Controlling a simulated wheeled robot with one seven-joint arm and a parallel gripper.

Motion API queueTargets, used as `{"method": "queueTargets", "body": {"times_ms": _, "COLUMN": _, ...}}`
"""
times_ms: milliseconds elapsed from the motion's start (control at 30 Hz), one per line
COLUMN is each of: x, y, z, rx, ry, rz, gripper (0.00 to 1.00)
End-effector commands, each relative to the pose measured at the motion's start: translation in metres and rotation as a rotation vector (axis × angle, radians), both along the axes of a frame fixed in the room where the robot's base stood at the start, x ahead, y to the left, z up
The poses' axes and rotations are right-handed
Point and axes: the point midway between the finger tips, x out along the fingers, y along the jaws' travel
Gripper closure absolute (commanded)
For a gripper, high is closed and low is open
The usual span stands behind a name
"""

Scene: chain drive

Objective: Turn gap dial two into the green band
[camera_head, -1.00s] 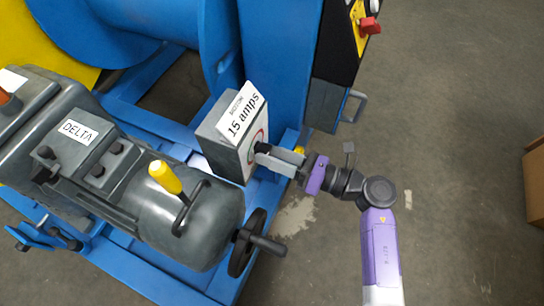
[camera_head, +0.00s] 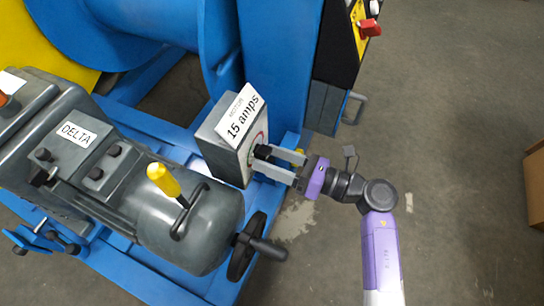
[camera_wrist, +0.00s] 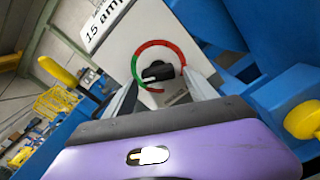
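A grey box (camera_head: 222,152) labelled "15 amps" carries a dial with a black knob (camera_head: 262,152). No "gap dial two" label is readable. In the wrist view the knob (camera_wrist: 157,71) sits inside a ring (camera_wrist: 172,43) that is mostly red, with a green band (camera_wrist: 135,68) on its left side. A small white mark on the knob faces lower left, towards the lower end of the green; its exact reading is hard to tell. My gripper (camera_head: 284,162) is open in front of the dial, its fingers spread to either side of the knob with visible space between.
A grey motor (camera_head: 190,225) marked "DELTA" with a yellow-handled lever (camera_head: 163,178) and a handwheel (camera_head: 247,246) stands at left. A blue column (camera_head: 278,65) rises behind the box. The floor at right is free, with a brown box (camera_head: 535,185) at the edge.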

Motion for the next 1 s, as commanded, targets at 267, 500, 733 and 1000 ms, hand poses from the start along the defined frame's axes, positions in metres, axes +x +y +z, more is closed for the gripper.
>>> {"method": "queueTargets", "body": {"times_ms": 267, "x": -0.002, "y": -0.008, "z": 0.002, "rx": 0.001, "ry": 0.001, "rz": -0.004, "gripper": 0.35}}
{"method": "queueTargets", "body": {"times_ms": 500, "x": -0.015, "y": -0.045, "z": 0.003, "rx": 0.001, "ry": 0.002, "rz": -0.005, "gripper": 0.35}}
{"method": "queueTargets", "body": {"times_ms": 733, "x": -0.024, "y": -0.069, "z": 0.001, "rx": 0.000, "ry": 0.000, "rz": -0.002, "gripper": 0.35}}
{"method": "queueTargets", "body": {"times_ms": 1000, "x": -0.027, "y": -0.074, "z": 0.000, "rx": 0.001, "ry": 0.000, "rz": -0.001, "gripper": 0.35}}
